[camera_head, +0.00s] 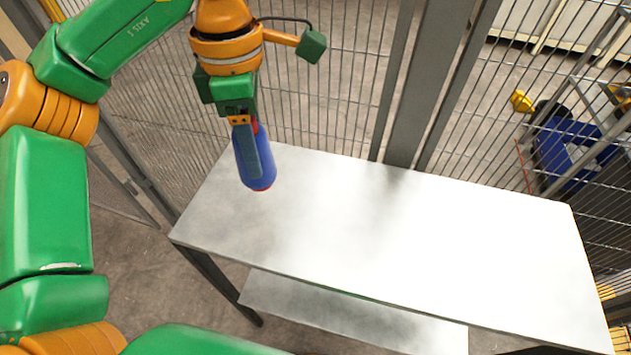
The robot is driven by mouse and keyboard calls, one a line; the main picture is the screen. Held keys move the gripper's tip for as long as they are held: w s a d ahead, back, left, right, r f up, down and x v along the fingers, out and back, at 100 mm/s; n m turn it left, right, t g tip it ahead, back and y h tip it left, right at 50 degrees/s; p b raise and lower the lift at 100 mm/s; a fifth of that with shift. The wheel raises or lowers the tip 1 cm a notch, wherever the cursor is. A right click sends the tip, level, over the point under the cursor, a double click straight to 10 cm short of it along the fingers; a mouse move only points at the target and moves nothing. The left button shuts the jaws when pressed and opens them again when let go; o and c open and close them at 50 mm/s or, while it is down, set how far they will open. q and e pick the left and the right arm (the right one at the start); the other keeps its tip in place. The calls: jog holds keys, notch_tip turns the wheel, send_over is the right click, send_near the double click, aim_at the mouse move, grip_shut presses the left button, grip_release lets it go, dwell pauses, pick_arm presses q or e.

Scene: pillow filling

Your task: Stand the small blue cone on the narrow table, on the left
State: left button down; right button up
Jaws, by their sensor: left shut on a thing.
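The small blue cone (265,164) is a rounded blue piece with a little red at its upper and lower ends. My left gripper (249,150) is shut on it from above and hides part of its near side. The cone hangs roughly upright over the left end of the narrow table (380,235), near its back edge. I cannot tell whether its lower end touches the tabletop. My right gripper is not in view.
The pale metal tabletop is bare, with strong glare on its right half. A lower shelf (350,312) shows beneath its front edge. A wire mesh fence (330,80) with a grey post (425,85) stands right behind the table.

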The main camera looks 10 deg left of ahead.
pick_arm(q)
jog(key=w+d+f+p, duration=0.1)
jog(key=f, duration=0.2)
jog(key=w+d+f+p, duration=0.1)
jog(key=d+f, duration=0.1)
jog(key=f, duration=0.1)
jog(key=w+d+f+p, duration=0.1)
jog(key=d+f, duration=0.1)
jog(key=shift+w+f, duration=0.4)
jog(key=shift+f, duration=0.3)
jog(key=shift+w+f, duration=0.1)
jog(key=shift+f, duration=0.1)
jog(key=shift+c, duration=0.9)
grip_release()
